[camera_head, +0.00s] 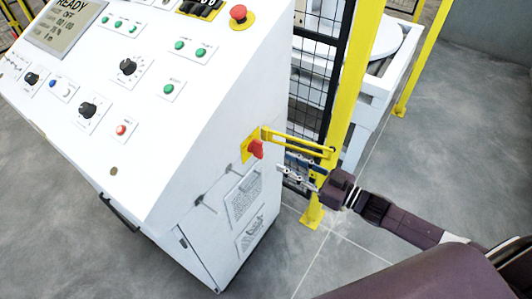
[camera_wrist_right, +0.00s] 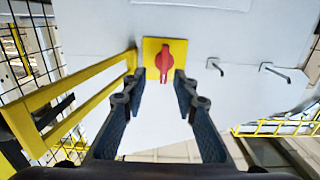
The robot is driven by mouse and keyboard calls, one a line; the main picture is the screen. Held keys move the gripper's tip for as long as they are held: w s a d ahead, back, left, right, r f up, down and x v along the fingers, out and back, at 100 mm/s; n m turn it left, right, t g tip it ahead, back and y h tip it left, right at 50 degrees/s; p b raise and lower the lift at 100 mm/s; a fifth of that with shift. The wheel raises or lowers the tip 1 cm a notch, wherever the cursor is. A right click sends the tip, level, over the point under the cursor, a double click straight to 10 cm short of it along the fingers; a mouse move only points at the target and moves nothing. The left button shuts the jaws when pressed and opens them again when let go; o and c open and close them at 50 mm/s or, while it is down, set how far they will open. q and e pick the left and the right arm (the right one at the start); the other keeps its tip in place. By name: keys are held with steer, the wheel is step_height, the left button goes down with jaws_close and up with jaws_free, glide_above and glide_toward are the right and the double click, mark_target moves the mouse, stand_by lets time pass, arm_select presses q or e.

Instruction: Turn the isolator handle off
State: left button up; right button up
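The isolator has a red handle (camera_wrist_right: 166,61) on a yellow plate (camera_wrist_right: 151,47), mounted on the side face of the white control cabinet. In the right wrist view the handle stands upright, close to the plate's long direction. The red handle also shows in the head view (camera_head: 256,149). My right gripper (camera_wrist_right: 160,82) is open, its two dark fingers spread on either side of the handle's lower end with gaps. I cannot tell its exact distance from the handle. In the head view my right gripper (camera_head: 287,168) points at the cabinet side. My left gripper is not in view.
A yellow bracket (camera_head: 300,143) sits just beside the isolator, near my right gripper. A yellow fence post (camera_head: 350,90) with black mesh stands behind it. Hooks (camera_wrist_right: 276,72) stick out of the cabinet. The control panel (camera_head: 125,80) carries buttons and knobs. Grey floor is free at right.

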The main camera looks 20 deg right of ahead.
mark_target(262, 150)
steer(key=x, duration=0.2)
steer(key=r+p+x, duration=0.1)
steer(key=x, duration=0.4)
steer(key=shift+s+a+r, duration=0.15)
steer(key=shift+s+a, duration=0.1)
steer(key=shift+w+a, duration=0.4)
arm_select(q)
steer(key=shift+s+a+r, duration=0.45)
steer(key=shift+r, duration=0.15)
arm_select(e)
steer(key=c, duration=0.7)
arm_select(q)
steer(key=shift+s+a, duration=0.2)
arm_select(e)
jaws_close()
